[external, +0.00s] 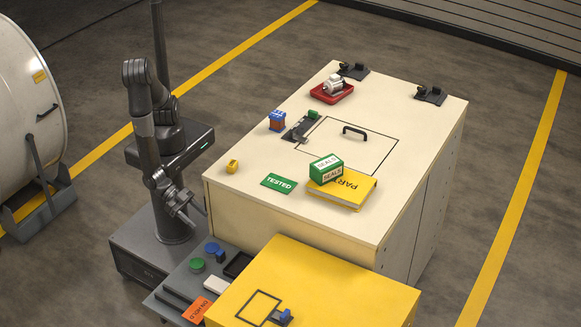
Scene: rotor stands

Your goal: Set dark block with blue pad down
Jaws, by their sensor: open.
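A small dark block with a blue pad (283,316) sits on the yellow cabinet top (350,290) near the front, at the right corner of a black square outline (258,306). My gripper (187,212) hangs low beside my column, left of the cream bench. It is open, looks empty, and is well apart from the block. The block's lower part is partly hard to make out at this size.
The grey tray (180,284) holds a blue disc (212,248), a green disc (197,265) and an orange card (197,310). The cream bench (230,200) carries a green seals box (326,168), yellow binder (345,190), red tray (331,97) and a raised handle (354,130).

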